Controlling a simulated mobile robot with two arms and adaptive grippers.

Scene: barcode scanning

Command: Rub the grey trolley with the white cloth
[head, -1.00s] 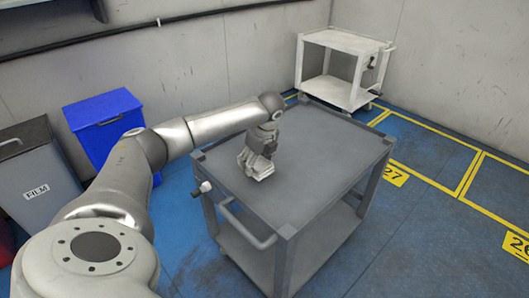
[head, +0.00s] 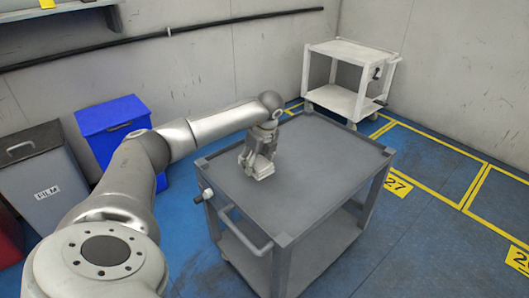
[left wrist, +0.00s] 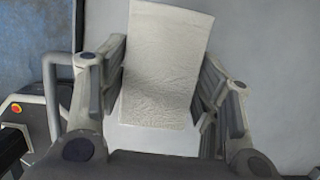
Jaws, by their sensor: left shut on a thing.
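The grey trolley (head: 300,190) stands on the blue floor in the middle of the head view, with its handle toward the lower left. My left gripper (head: 258,168) points down at the left part of the trolley's top. It is shut on the white cloth (left wrist: 165,70), which fills the space between its fingers (left wrist: 160,95) in the left wrist view. In the head view a small pale part of the cloth (head: 263,171) shows under the fingers, at or just above the top. I cannot tell whether it touches. My right gripper is not in view.
The rest of the trolley's top is bare. A white trolley (head: 349,80) stands at the back right by the wall. A blue bin (head: 115,130) and a grey bin marked FILM (head: 45,180) stand at the left. Yellow lines mark the floor (head: 440,230) at the right.

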